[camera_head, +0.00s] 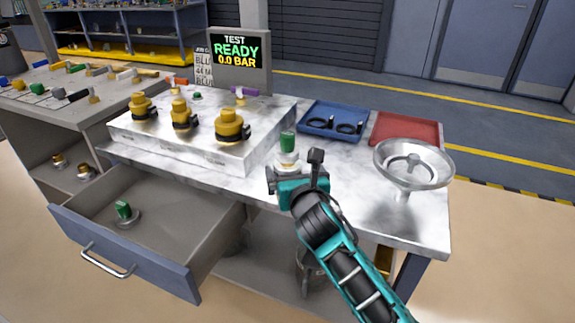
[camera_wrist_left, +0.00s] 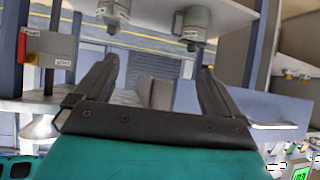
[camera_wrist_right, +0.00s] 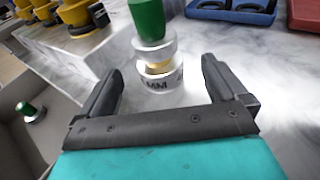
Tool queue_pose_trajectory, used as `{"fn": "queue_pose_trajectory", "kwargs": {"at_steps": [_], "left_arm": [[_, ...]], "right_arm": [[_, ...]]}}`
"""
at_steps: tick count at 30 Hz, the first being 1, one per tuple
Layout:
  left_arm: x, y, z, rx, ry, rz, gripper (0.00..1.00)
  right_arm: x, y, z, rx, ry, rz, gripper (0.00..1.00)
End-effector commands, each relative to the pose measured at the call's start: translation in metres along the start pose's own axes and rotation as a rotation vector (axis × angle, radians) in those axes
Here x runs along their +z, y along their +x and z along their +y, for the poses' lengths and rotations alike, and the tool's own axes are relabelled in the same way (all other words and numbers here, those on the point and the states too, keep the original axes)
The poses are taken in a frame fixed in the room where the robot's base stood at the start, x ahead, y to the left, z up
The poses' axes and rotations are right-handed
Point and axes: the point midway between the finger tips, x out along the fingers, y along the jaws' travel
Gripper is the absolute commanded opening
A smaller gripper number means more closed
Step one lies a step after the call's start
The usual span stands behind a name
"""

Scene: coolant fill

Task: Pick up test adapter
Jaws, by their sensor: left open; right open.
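A test adapter with a green grip, metal collar, brass band and marked base stands upright on the marble-look bench top in the head view (camera_head: 287,150). In the right wrist view the adapter (camera_wrist_right: 153,50) is just ahead of my right gripper (camera_wrist_right: 160,72), roughly centred between its open fingers. In the head view the right gripper (camera_head: 294,172) partly hides the adapter's base. A similar green-gripped piece (camera_head: 124,212) sits in the open drawer. My left gripper (camera_wrist_left: 158,66) is open and empty, outside the head view.
A raised block (camera_head: 190,145) with several yellow fittings stands left of the adapter. A blue tray (camera_head: 313,132) with black rings, a red tray (camera_head: 405,130) and a metal funnel (camera_head: 412,163) are to the right. The drawer (camera_head: 170,258) stands open at the front.

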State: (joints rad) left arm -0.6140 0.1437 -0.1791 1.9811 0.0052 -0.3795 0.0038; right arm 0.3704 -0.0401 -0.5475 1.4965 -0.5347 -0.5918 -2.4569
Motion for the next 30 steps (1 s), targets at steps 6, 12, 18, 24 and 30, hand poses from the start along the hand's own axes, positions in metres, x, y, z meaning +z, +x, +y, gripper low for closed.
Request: {"fn": "queue_pose_trajectory", "kwargs": {"at_steps": [6, 12, 18, 24, 30], "left_arm": [[0.006, 0.006, 0.002, 0.006, -0.004, -0.003, 0.98], [0.001, 0.005, 0.004, 0.010, -0.004, 0.003, 0.98], [0.000, 0.005, 0.004, 0.011, -0.003, 0.004, 0.98], [0.002, 0.005, 0.004, 0.011, -0.002, 0.003, 0.98], [0.003, 0.005, 0.004, 0.011, -0.002, 0.001, 0.98]], "right_arm": [[0.000, 0.029, 0.002, 0.000, 0.002, 0.000, 0.99], [0.001, 0.036, 0.002, 0.001, 0.001, 0.000, 0.99], [0.001, 0.035, 0.002, 0.001, 0.001, 0.000, 0.95], [0.001, 0.035, 0.002, 0.000, 0.001, 0.000, 0.76], [0.001, 0.035, 0.002, 0.000, 0.001, 0.000, 0.57]]}}
